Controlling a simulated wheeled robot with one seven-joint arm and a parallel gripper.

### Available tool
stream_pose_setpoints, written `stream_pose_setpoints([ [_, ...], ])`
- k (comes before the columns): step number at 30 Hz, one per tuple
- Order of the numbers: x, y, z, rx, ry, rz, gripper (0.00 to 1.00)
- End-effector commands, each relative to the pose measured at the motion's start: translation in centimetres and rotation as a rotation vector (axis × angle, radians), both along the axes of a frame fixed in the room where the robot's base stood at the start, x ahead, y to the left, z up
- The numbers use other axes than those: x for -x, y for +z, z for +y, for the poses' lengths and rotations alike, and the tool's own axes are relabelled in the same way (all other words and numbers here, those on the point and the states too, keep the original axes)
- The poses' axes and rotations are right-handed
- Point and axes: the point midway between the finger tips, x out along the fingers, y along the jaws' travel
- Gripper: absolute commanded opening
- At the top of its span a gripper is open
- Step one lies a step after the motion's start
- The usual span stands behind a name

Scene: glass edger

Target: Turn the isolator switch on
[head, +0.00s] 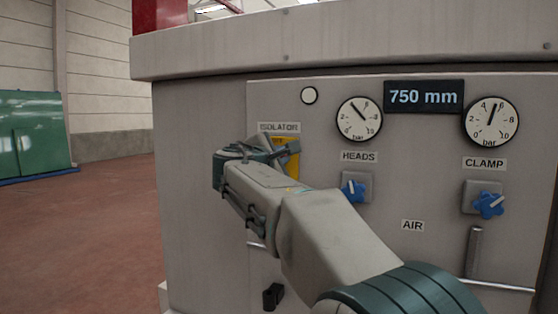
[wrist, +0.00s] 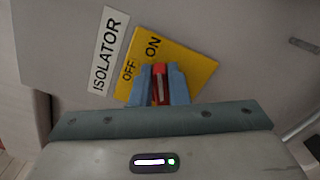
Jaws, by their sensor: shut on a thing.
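The isolator switch has a yellow plate (wrist: 195,65) marked OFF and ON, beside a white ISOLATOR label (wrist: 108,50). Its red handle (wrist: 159,70) sits between the two blue-grey fingers of my gripper (wrist: 160,80), which is shut on it. The handle's visible end lies close to the ON word, with OFF to its left in the wrist view. In the head view my gripper (head: 284,150) reaches the panel just under the ISOLATOR label (head: 279,127). There it covers the handle and much of the yellow plate (head: 293,170).
Right of the switch are the blue HEADS knob (head: 353,190), the blue CLAMP knob (head: 489,205), two pressure gauges and a lit 750 mm display (head: 424,97). A black part (head: 272,296) is low down. Open floor lies left.

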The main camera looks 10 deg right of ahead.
Motion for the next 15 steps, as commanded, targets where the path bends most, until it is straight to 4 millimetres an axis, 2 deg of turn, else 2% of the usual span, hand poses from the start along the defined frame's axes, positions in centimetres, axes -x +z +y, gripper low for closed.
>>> stream_pose_setpoints([
  [10,-0.03,-0.05,0.11,-0.005,0.003,-0.002,0.0],
  [11,-0.03,-0.05,0.11,-0.005,0.003,-0.002,0.2],
  [12,-0.03,-0.05,0.11,-0.005,0.002,-0.002,0.31],
  [13,-0.04,-0.05,0.1,-0.004,0.002,-0.002,0.36],
  [15,-0.03,-0.04,0.08,-0.004,0.002,-0.002,0.36],
])
